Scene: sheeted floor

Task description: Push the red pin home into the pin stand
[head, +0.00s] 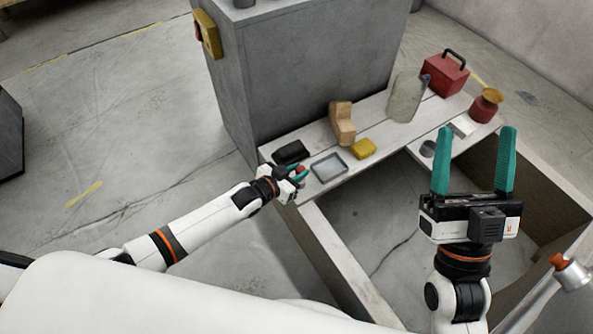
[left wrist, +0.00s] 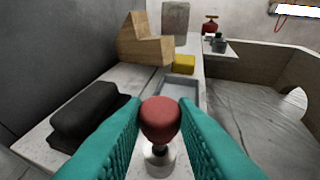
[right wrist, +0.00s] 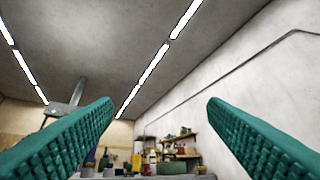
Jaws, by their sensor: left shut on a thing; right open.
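The red pin (left wrist: 160,118) has a rounded red head and sits between the green fingertips of my left gripper (left wrist: 160,125), which is shut on it. Below the head, a dark neck leads into a pale metal round piece (left wrist: 158,160), seemingly the pin stand. How deep the pin sits in it is hidden by the head. In the head view, my left gripper (head: 299,173) is at the near left end of the plank bench, with a bit of the red pin (head: 300,168) showing. My right gripper (head: 475,162) is open and empty, raised over the frame's open middle.
Close to my left gripper are a black case (head: 291,152) and a shallow grey tray (head: 316,171). Farther along the bench (head: 375,125) stand a yellow block (head: 362,149), a wooden block (head: 342,122), a translucent container (head: 405,97), a red toolbox (head: 443,78) and a red pot (head: 484,110).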

